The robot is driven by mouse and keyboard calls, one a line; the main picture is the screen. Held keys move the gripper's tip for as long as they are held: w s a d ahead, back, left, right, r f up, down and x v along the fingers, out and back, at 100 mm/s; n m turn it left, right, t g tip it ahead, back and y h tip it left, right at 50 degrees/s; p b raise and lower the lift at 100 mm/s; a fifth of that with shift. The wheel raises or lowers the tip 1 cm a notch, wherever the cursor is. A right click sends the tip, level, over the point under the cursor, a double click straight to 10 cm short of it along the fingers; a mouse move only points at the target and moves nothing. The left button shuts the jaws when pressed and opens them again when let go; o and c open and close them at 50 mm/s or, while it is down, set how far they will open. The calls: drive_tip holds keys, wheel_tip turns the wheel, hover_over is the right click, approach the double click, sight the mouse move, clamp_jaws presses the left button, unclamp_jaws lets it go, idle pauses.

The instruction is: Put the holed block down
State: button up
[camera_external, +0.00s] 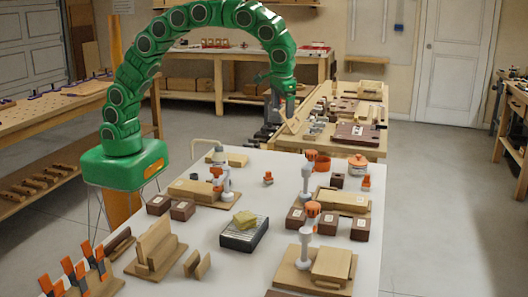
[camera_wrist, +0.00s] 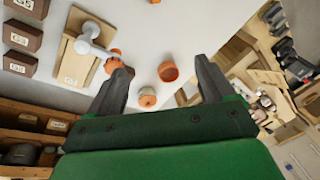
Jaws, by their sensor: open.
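My gripper (camera_external: 284,104) hangs from the green arm at the far end of the white-topped bench (camera_external: 270,188), in front of the back bench. In the wrist view my gripper (camera_wrist: 161,68) has its two dark fingers wide apart, with nothing held between them. I cannot make out for certain which piece is the holed block.
Clamps (camera_external: 306,238) on wooden boards stand on the white bench, with a dark ribbed tray (camera_external: 244,236) bearing yellowish pieces. Orange-clipped wooden parts (camera_external: 80,270) are at the front left. The back bench (camera_external: 350,143) is crowded with boards and tools. Bare white surface shows between the groups.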

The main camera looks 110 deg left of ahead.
drive_tip(key=s+d+r+m+h, duration=0.1)
drive_tip(key=s+d+r+m, duration=0.15)
drive_tip(key=s, duration=0.95)
drive_tip(key=s+d+r+m, duration=0.1)
drive_tip(key=s+r+m, duration=0.2)
drive_tip(key=s, duration=1)
drive_tip(key=s+d+f+m, duration=0.1)
drive_tip(key=s+f+m, duration=0.1)
drive_tip(key=s, duration=1)
drive_tip(key=s+d+f+m+g+h, duration=0.1)
drive_tip(key=s+f+m, duration=0.1)
drive_tip(key=s, duration=1)
drive_tip(key=shift+s+d+f+h, duration=0.3)
drive_tip(key=shift+d+f, duration=0.1)
drive_tip(key=shift+f, duration=0.4)
